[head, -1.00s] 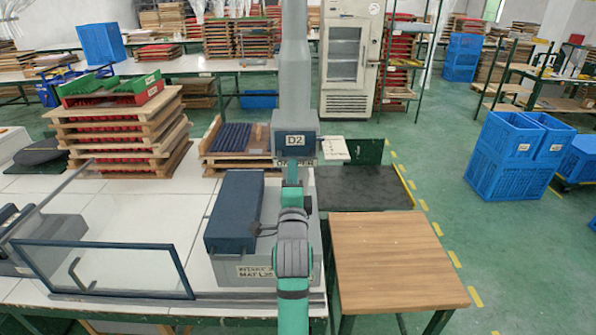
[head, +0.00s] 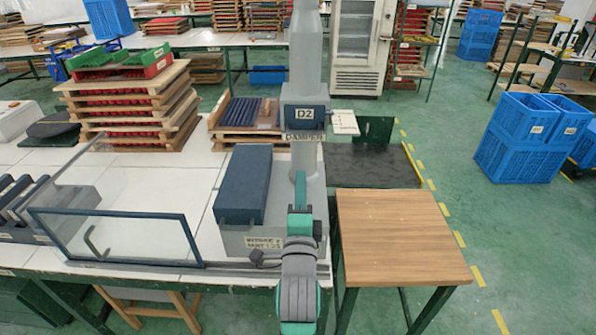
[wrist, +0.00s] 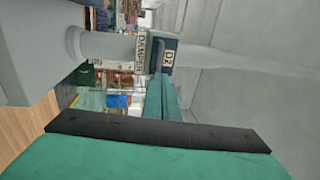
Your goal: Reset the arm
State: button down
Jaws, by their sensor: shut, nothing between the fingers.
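My arm rises from the bottom of the head view in teal and grey links. My gripper (head: 300,180) shows there as a narrow teal tip in front of a grey vertical duct (head: 305,60) with a D2 damper box (head: 305,115). In the wrist view my gripper (wrist: 157,80) shows as slim teal fingers close together, shut with nothing between them. The D2 label (wrist: 167,60) and grey duct (wrist: 100,45) lie beyond the fingertips. The gap between the gripper and the duct cannot be judged.
A grey machine with a dark blue cover (head: 243,185) stands left of my arm, beside a glass guard (head: 120,237). A bare wooden table (head: 400,240) stands right. Stacked wooden trays (head: 130,105) are at back left. Blue crates (head: 515,160) stand on the floor at right.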

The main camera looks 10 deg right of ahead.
jog(key=s+a+f+n+g+y, duration=0.15)
jog(key=s+f+n, duration=0.35)
jog(key=s+f, duration=0.5)
jog(key=s+a+f+n+g, duration=0.15)
jog(key=s+f+n, duration=0.5)
jog(key=f, duration=0.65)
jog(key=s+a+f+n, duration=0.1)
jog(key=s+n, duration=0.1)
jog(key=s, duration=0.6)
jog(key=s+a+f+n+g+y, duration=0.1)
jog(key=s+f+n, duration=0.1)
jog(key=s, duration=0.7)
jog(key=s+a+f+n, duration=0.1)
jog(key=s+n, duration=0.3)
jog(key=s, duration=0.5)
jog(key=shift+s+a+f+g, duration=0.2)
jog(key=shift+a+f+g, duration=0.15)
jog(key=shift+f, duration=0.4)
jog(key=shift+s, duration=0.1)
